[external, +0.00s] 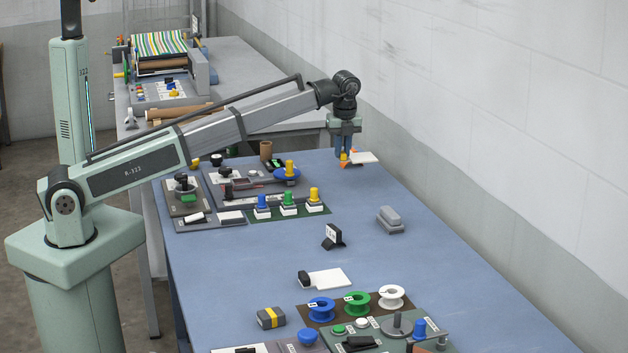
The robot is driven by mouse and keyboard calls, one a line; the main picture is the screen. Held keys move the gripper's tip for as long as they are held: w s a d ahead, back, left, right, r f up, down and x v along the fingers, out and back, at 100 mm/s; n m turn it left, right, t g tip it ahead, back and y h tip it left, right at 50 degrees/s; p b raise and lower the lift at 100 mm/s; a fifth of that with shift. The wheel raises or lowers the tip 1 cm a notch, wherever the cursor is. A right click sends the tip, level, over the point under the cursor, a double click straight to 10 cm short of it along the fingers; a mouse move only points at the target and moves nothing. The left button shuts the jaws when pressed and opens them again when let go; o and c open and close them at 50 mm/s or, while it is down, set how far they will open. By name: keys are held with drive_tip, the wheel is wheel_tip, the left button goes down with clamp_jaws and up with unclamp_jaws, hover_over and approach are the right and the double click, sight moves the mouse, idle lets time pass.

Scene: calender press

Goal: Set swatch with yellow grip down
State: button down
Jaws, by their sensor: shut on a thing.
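My gripper (344,157) is at the far right part of the blue table, pointing down. It is shut on the yellow grip (343,158) of a swatch. The swatch (364,158) is a pale, flat piece that sticks out to the right of the fingers. A small orange part shows beside the fingertips. From this view I cannot tell whether the swatch touches the table or hangs just above it.
A grey block (390,219) lies nearer on the right. Spools (357,302) stand at the front.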

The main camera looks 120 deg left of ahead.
drive_tip(key=shift+f+n, duration=0.1)
drive_tip(key=shift+n, duration=0.3)
drive_tip(key=shift+d+f, duration=0.1)
drive_tip(key=shift+f, duration=4.8)
drive_tip(key=shift+f, duration=0.1)
drive_tip(key=c, duration=1.1)
unclamp_jaws()
drive_tip(key=shift+o, duration=0.2)
drive_tip(key=r, duration=0.4)
drive_tip(key=w+r, duration=0.1)
drive_tip(key=r, duration=0.3)
drive_tip(key=d+r, duration=0.1)
drive_tip(key=r, duration=0.3)
drive_tip(key=shift+w+d+r, duration=0.1)
drive_tip(key=shift+w, duration=0.05)
